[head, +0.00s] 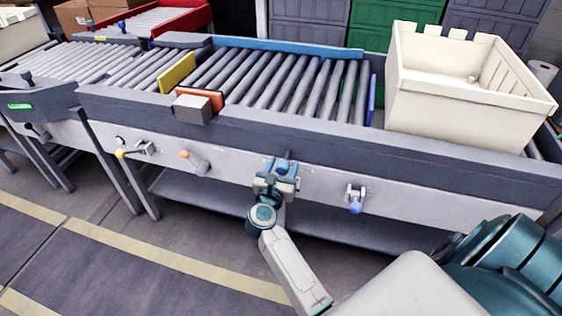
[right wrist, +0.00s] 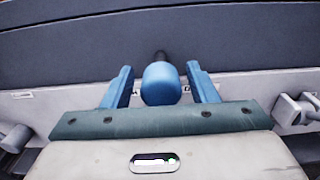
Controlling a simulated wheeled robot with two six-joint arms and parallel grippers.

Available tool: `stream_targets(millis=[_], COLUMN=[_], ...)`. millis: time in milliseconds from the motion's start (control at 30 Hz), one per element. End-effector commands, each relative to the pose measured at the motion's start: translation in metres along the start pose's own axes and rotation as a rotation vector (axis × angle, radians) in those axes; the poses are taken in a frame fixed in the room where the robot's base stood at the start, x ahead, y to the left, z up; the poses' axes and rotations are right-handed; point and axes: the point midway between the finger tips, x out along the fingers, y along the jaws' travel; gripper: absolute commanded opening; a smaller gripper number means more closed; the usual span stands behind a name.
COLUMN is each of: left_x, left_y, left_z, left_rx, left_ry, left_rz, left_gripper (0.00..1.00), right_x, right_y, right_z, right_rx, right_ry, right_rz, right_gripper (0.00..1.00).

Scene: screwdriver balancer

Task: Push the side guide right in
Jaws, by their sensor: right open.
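A long blue rail (head: 290,46), which looks like the side guide, runs along the far edge of the roller conveyor (head: 285,78). A blue round knob (right wrist: 160,84) on a short dark stem points out from the conveyor's near side. My right gripper (head: 283,166) is at the front panel there. In the right wrist view, its two blue fingers (right wrist: 160,70) are open on either side of the knob, with visible gaps at both sides. Whether the knob is joined to the rail is hidden. My left gripper is not in view.
The front panel also carries a yellow handle (head: 121,153), an orange handle (head: 186,154) and another blue handle (head: 356,206). A yellow plate (head: 177,72) and an orange plate (head: 205,97) stand at the rollers' left. A cream crate (head: 440,100) sits at right.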

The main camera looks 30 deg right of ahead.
Motion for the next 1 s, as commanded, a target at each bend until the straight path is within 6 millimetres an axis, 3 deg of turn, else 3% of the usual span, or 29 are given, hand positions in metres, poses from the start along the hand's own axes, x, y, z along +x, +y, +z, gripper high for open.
stream_targets(millis=[200,467,633,867,1000], left_x=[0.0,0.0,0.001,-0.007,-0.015], left_y=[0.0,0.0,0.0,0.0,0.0], left_z=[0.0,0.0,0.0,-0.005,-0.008], left_rx=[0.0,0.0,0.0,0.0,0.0], left_ry=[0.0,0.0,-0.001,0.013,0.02], left_rz=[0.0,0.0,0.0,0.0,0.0], left_gripper=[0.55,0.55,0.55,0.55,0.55], right_x=[0.0,0.0,0.002,0.032,0.035], right_y=[0.0,0.0,0.0,0.0,0.0], right_z=[0.0,0.0,0.0,0.0,0.001], right_rx=[0.0,0.0,0.0,0.0,0.001], right_ry=[0.0,0.0,-0.001,-0.003,-0.001], right_rz=[0.0,0.0,0.0,0.0,0.0], right_gripper=[0.53,0.02,0.0,0.0,0.0])
